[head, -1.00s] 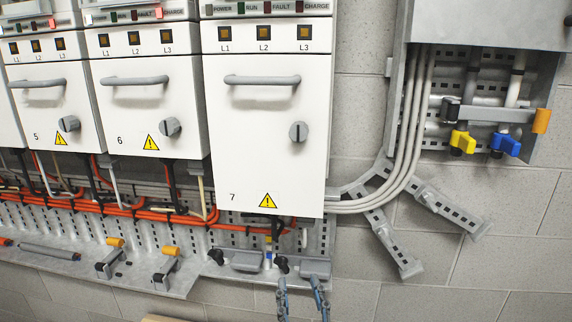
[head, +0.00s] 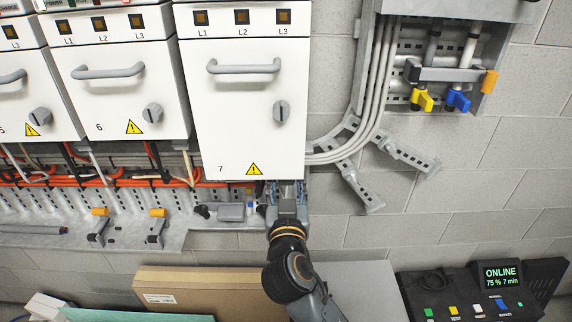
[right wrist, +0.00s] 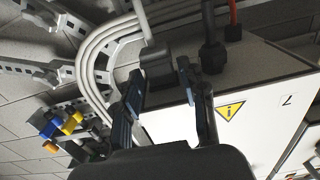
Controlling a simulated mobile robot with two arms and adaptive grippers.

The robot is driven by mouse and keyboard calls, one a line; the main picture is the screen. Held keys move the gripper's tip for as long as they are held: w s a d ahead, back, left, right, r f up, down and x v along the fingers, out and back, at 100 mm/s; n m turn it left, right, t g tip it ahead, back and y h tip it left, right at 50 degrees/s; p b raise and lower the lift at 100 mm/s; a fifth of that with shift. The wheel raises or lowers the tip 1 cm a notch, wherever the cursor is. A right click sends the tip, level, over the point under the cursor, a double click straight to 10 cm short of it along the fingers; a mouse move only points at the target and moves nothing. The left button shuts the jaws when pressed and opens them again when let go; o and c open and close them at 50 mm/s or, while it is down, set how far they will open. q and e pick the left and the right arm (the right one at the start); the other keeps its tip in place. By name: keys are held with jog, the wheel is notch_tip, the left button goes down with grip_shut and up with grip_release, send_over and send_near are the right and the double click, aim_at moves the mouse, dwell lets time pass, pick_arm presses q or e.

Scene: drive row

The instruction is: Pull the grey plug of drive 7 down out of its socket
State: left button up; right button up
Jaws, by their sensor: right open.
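Drive 7 (head: 235,130) is a white cabinet with a grey handle, a knob and a yellow warning triangle. My right gripper (head: 286,188) is just under its lower right edge. In the right wrist view, the grey plug (right wrist: 157,62) sits at the drive's underside with a grey cable leaving it. The open fingers of my right gripper (right wrist: 161,72) are on either side of the plug; I cannot tell whether they touch it. The plug is hidden in the head view. My left gripper is not in view.
A black plug (right wrist: 212,56) with a black cable stands close beside the right finger. Grey cables (head: 372,110) curve past the drive's right side. A metal ledge (head: 170,241) with clamps runs below the drives. A cardboard box (head: 190,285) and a control console (head: 480,290) lie below.

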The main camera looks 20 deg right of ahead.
jog(key=shift+p+x, duration=0.45)
jog(key=shift+x, duration=1.5)
grip_shut()
